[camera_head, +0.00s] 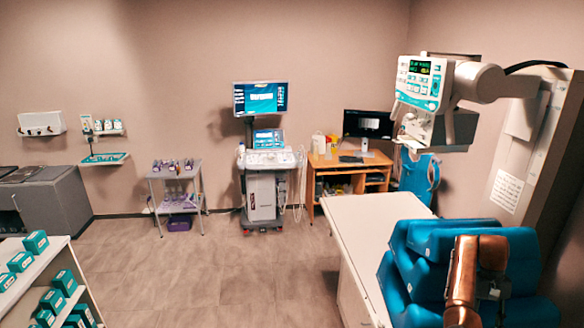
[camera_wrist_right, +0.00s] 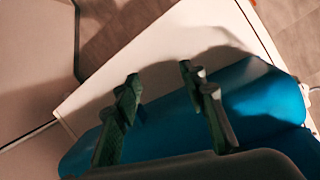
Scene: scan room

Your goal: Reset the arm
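My right gripper (camera_wrist_right: 168,85) shows in the right wrist view. Its two dark green fingers stand apart with nothing between them. Behind the fingers are the blue padding (camera_wrist_right: 265,95) and the pale top of the white table (camera_wrist_right: 150,60). In the head view a copper-coloured link of my right arm is at the lower right, in front of the blue padding (camera_head: 404,262). The right fingertips cannot be made out there. My left arm and left gripper are in neither view.
The white examination table (camera_head: 372,222) carries the blue padding. The scanner head (camera_head: 420,82) hangs on its arm above, at the right. An ultrasound cart (camera_head: 262,195), a wooden desk (camera_head: 345,172) and a grey trolley (camera_head: 175,190) line the back. A shelf with several boxes (camera_head: 36,242) is at left. The middle floor is clear.

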